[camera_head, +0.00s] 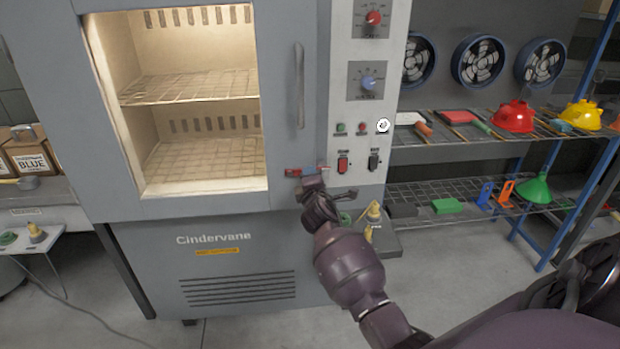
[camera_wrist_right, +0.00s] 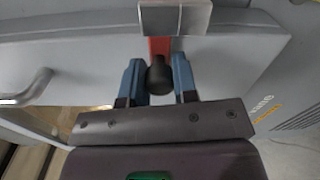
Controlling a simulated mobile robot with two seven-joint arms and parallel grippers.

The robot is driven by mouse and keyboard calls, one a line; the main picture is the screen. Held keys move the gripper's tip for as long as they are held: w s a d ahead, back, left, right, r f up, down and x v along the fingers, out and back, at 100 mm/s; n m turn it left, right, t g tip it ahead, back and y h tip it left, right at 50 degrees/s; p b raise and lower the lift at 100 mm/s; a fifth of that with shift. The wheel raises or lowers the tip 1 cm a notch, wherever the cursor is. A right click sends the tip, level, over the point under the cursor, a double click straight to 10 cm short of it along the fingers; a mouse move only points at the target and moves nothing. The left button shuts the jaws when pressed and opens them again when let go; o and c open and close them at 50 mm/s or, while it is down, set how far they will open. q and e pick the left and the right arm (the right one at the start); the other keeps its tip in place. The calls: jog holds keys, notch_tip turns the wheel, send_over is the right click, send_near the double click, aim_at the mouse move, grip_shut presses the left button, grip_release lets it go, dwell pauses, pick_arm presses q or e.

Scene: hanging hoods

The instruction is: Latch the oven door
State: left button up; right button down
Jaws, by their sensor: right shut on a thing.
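The oven door (camera_head: 225,202) is grey with a large window onto a lit chamber with wire racks. It sits against the oven front and looks closed. A vertical door handle (camera_head: 299,86) runs along its right side. The red latch (camera_head: 293,172) is at the door's lower right edge, partly hidden by my right gripper (camera_head: 312,175). In the right wrist view the latch shows a metal block, a red lever (camera_wrist_right: 159,47) and a black knob (camera_wrist_right: 160,78). My right gripper (camera_wrist_right: 160,84) has its blue fingers on either side of the knob, shut on it. My left gripper is not in view.
The control panel (camera_head: 366,95) with knobs and switches stands just right of the door. A small stand (camera_head: 385,244) with a yellow-topped item is below it. Shelves (camera_head: 450,142) with funnels and tools are further right. A side table (camera_head: 30,243) stands at left.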

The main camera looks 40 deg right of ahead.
jog(key=c, duration=0.9)
grip_release()
jog(key=shift+f, duration=0.1)
jog(key=p+v, duration=0.1)
jog(key=v, duration=1)
jog(key=shift+d+m, duration=0.1)
jog(key=shift+m, duration=0.2)
